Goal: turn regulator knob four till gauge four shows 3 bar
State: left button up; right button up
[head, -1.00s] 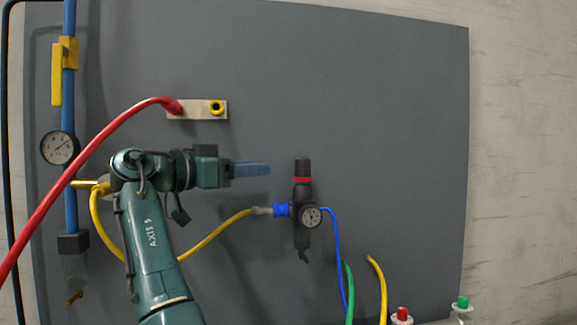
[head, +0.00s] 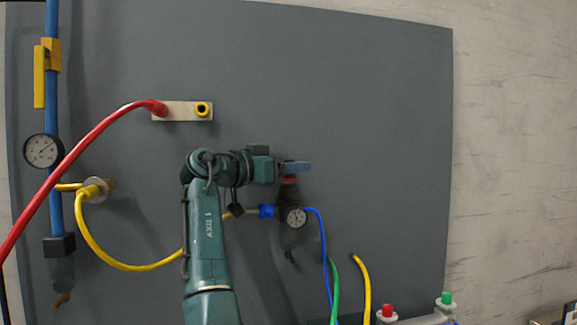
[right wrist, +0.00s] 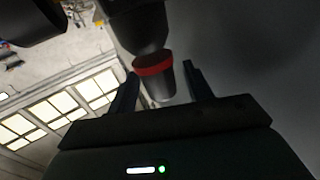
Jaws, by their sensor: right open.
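The regulator (head: 290,237) is a dark upright body on the grey panel, with a red ring (head: 290,180) near its top. Its small round gauge (head: 296,217) faces me; the reading is too small to tell. My right gripper (head: 304,167) is in front of the regulator's top and hides the knob in the head view. In the right wrist view, the black knob (right wrist: 161,88) below the red ring stands between the two spread fingers of my right gripper (right wrist: 160,88). I cannot tell whether a finger touches it. My left gripper is out of view.
A larger gauge (head: 43,151) sits on a blue pipe at the left. A red hose (head: 80,147) runs to a pale block (head: 182,111). A yellow hose (head: 128,267) and a blue hose (head: 322,245) run near the regulator. The panel (head: 390,130) is clear on the right.

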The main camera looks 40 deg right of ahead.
jog(key=shift+c, duration=0.5)
jog(key=c, duration=0.9)
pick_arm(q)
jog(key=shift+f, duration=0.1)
pick_arm(e)
jog(key=shift+o, duration=0.2)
